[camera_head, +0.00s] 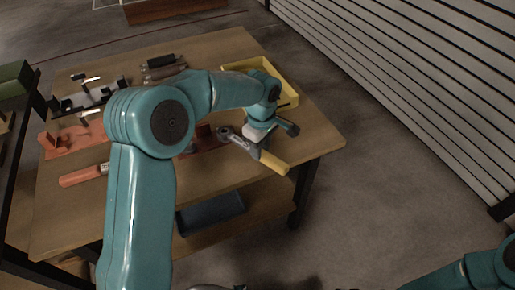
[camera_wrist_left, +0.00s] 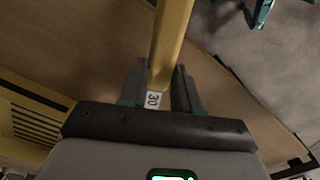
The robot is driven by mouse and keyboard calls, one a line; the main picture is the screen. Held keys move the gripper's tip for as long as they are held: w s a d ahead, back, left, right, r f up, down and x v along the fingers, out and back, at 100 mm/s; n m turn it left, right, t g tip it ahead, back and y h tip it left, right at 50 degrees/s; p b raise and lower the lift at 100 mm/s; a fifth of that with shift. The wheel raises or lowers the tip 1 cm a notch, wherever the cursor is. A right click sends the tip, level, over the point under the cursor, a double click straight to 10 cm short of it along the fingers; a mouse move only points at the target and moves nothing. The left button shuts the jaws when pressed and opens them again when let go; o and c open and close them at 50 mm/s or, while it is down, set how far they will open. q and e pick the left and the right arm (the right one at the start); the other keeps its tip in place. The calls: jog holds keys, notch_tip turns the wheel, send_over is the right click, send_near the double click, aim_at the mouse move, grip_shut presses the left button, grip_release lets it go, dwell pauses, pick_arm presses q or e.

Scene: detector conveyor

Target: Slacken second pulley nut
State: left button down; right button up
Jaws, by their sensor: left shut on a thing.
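My left gripper (camera_head: 262,140) is shut on a yellow-handled wrench (camera_head: 273,162) over the right part of the table. The wrench's grey ring-shaped head (camera_head: 225,133) points left and its yellow handle points to the lower right. In the left wrist view the two fingers (camera_wrist_left: 158,82) flank the yellow handle (camera_wrist_left: 172,35), beside a white label reading 30. A reddish-brown fixture (camera_head: 205,139) sits near the wrench head, partly hidden behind my left arm. I cannot make out the pulley nuts. My right gripper is out of view.
A wooden table (camera_head: 225,172) carries a yellow tray (camera_head: 288,86) at the back right, dark rollers (camera_head: 162,66) at the back, and an orange-handled tool (camera_head: 82,176) at the left front. An orange-red base (camera_head: 75,143) stands at the left. A dark bin (camera_head: 211,212) lies below.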

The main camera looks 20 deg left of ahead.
pick_arm(q)
jog(key=shift+w+d+r, duration=0.1)
jog(key=shift+w, duration=0.2)
jog(key=shift+s, duration=0.15)
jog(key=shift+s, duration=0.3)
jog(key=c, duration=0.7)
grip_release()
jog(key=shift+c, duration=0.2)
notch_tip(320, 180, up, 16)
jog(key=p, duration=0.1)
